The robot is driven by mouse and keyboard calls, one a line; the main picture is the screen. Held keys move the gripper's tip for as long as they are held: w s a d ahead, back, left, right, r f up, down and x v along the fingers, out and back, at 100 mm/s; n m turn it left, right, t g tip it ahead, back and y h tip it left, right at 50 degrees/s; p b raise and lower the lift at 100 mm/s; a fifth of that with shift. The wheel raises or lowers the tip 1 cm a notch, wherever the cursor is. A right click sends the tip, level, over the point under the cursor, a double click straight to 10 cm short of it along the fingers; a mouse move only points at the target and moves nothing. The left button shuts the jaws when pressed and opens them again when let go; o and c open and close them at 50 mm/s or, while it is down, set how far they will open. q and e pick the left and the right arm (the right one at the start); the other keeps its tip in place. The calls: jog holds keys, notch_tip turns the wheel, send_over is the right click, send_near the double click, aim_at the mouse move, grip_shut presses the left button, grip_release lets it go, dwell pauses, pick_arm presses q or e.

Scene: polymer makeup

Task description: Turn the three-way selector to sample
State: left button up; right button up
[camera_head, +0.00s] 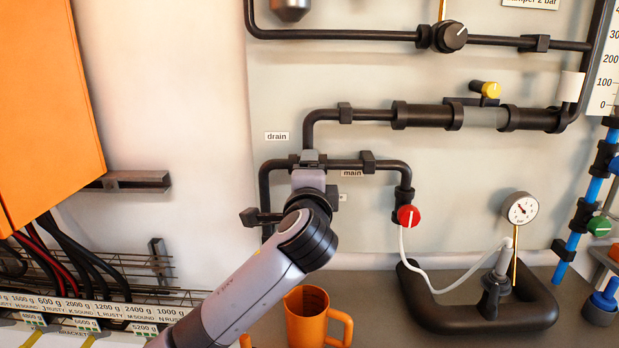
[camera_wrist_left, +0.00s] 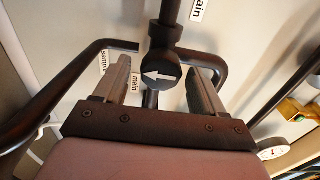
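The three-way selector (camera_wrist_left: 162,74) is a dark round knob with a white arrow, at a pipe junction on the wall. In the left wrist view its arrow points left. The "main" label (camera_wrist_left: 136,84) and the partly covered "sample" label (camera_wrist_left: 103,62) lie on that side; the cut-off "drain" label (camera_wrist_left: 198,9) is at the top. My left gripper (camera_wrist_left: 160,68) is open, one finger on each side of the selector; contact cannot be told. In the head view my left gripper (camera_head: 309,160) and wrist hide the selector. My right gripper is not in view.
Black pipes (camera_head: 335,163) surround the left gripper. A red knob (camera_head: 407,216) with a white hose sits to the right. An orange jug (camera_head: 306,316) stands on the bench below, near a black stand (camera_head: 440,316) with a pressure gauge (camera_head: 521,208). An orange cabinet (camera_head: 45,90) hangs at left.

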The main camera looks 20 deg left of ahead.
pick_arm(q)
jog(key=shift+s, duration=0.1)
jog(key=shift+b+v, duration=0.65)
jog(key=shift+v, duration=2.85)
